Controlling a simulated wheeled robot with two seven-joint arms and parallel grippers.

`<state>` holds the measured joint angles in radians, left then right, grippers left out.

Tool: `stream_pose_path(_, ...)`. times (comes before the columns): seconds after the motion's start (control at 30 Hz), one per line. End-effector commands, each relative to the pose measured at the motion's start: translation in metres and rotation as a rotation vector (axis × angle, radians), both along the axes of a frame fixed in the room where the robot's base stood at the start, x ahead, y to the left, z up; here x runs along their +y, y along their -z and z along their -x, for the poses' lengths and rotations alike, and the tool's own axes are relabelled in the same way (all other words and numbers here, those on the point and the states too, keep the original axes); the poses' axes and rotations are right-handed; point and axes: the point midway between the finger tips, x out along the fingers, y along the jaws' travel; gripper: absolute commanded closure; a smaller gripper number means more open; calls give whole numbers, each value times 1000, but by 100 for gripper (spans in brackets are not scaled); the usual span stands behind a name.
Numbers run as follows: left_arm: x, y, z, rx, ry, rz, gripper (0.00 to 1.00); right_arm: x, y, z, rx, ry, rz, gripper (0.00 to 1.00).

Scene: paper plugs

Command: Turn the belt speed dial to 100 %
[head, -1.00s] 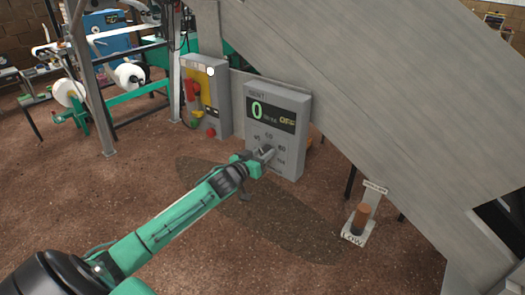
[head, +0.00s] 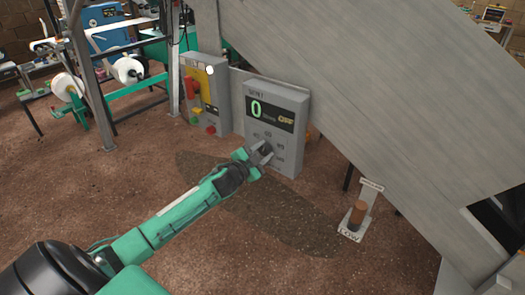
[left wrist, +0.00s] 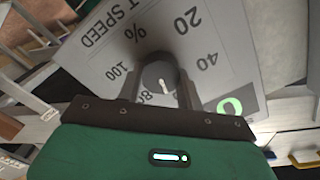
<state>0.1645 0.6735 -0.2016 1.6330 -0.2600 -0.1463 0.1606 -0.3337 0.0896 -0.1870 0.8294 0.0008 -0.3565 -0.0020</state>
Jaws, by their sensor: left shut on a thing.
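The grey control box (head: 290,155) stands upright by the sloping panel, its display (head: 270,112) reading a green 0 and a yellow OFF. The dial (left wrist: 160,80) is a dark round knob on its "T SPEED" face, seen rotated in the left wrist view. Marks 20, 40, 80 and 100 show around it; my gripper partly covers the 80. The dial's white pointer line aims toward my gripper, roughly near the 80 side; its exact mark is unclear. My left gripper (head: 262,155) is shut on the dial, one finger on each side. My right gripper is not in view.
A grey box with a red lever and yellow panel (head: 206,90) stands left of the control box. The large grey sloping panel (head: 380,100) overhangs the right side. The floor in front is clear.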

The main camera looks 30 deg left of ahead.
Motion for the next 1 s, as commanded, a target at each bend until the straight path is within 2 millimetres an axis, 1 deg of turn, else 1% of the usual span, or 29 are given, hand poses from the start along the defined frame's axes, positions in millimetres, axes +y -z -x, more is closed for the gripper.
stream_pose_path(0.2,-1,-1,0,-18,2,-205,86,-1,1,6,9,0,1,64)
stream_pose_path(0.7,-2,2,0,-54,2,-680,86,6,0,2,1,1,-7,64)
stream_pose_path(1.0,-2,4,0,-77,2,-964,86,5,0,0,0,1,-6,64)
